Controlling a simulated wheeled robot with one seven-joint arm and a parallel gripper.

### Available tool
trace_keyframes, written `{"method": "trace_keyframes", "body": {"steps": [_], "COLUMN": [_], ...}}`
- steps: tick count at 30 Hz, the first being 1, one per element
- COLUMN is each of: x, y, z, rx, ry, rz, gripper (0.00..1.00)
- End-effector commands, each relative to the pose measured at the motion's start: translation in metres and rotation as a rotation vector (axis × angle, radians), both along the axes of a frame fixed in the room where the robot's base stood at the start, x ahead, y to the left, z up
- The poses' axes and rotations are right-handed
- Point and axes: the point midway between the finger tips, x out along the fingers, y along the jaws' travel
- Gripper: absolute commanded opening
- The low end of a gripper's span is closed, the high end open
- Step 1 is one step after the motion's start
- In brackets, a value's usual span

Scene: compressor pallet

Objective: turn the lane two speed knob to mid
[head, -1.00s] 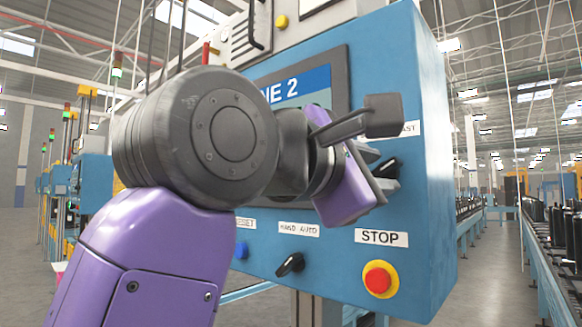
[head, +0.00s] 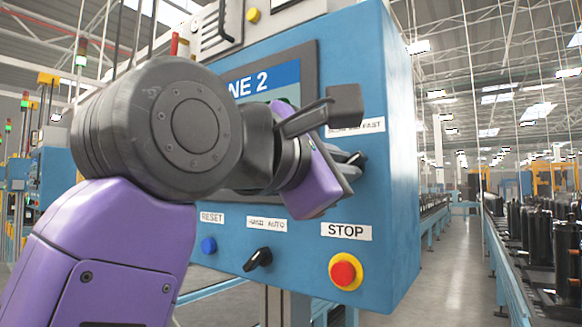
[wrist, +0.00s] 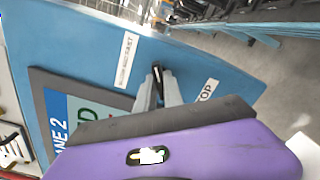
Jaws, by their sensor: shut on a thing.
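The blue LANE 2 panel (head: 395,215) fills the middle of the head view. The speed knob (head: 357,158) is a small black handle below the speed label (head: 357,126), partly hidden by my gripper. My gripper (head: 350,168) is at the knob, with its grey fingers shut on it. In the wrist view the knob (wrist: 157,71) shows as a black bar between the fingertips (wrist: 158,80), beside the speed label (wrist: 127,60). Which label word it points to cannot be read clearly.
Below are a red STOP button (head: 344,271) on a yellow ring, a black HAND/AUTO knob (head: 258,258) and a blue RESET button (head: 208,245). The panel's screen (head: 305,75) is partly behind my arm. A conveyor with black compressors (head: 545,235) runs at the right, beyond an open aisle.

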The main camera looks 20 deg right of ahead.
Motion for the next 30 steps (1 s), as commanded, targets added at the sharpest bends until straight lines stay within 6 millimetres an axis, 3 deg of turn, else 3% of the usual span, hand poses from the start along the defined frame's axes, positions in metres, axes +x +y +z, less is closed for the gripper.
{"method": "trace_keyframes", "body": {"steps": [30], "x": [0.0000], "y": [0.0002], "z": [-0.0022], "rx": [-0.484], "ry": [0.673], "rz": [0.003], "gripper": [0.00]}}
